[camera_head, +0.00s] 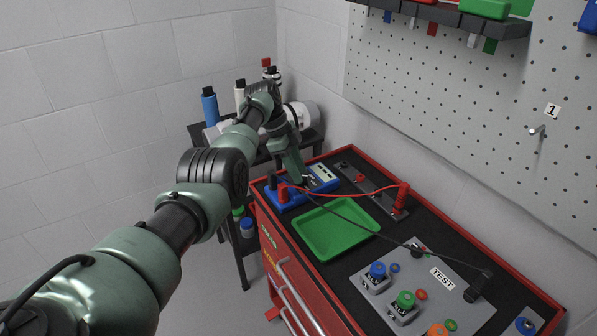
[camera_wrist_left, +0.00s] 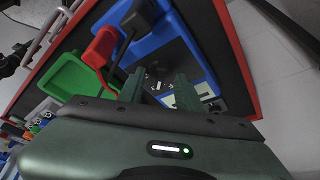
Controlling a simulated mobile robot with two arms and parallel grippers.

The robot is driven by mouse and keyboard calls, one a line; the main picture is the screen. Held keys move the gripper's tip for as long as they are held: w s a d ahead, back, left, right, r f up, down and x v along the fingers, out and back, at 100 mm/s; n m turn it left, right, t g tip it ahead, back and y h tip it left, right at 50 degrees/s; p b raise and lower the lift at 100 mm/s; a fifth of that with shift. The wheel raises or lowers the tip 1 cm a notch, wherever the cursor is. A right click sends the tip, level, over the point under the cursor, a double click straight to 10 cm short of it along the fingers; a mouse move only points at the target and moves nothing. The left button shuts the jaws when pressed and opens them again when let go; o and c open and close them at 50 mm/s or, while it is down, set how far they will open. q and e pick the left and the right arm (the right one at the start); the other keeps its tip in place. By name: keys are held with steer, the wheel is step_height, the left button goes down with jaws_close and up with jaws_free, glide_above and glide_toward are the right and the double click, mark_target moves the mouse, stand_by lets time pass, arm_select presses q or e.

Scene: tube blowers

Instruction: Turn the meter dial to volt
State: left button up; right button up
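The blue meter (camera_head: 291,199) lies at the far left end of the red cart's top, with a red plug and a black plug in it. It also shows in the left wrist view (camera_wrist_left: 170,38), where its small display (camera_wrist_left: 183,99) is partly covered by a finger. My left gripper (camera_head: 302,181) reaches down over the meter's middle. In the left wrist view its two green fingers (camera_wrist_left: 160,80) stand apart over the meter face, with pale dial markings between them. The dial itself is mostly hidden, and contact with it cannot be told. My right gripper is not in view.
A green tray (camera_head: 335,229) sits in front of the meter. A red lead and a black lead cross over the cart top. A grey TEST panel (camera_head: 440,283) with colored buttons is at the near end. Bottles stand on a dark shelf behind my left arm.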

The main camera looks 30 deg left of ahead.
arm_select(q)
steer(key=v, duration=0.7)
steer(key=shift+b, duration=0.4)
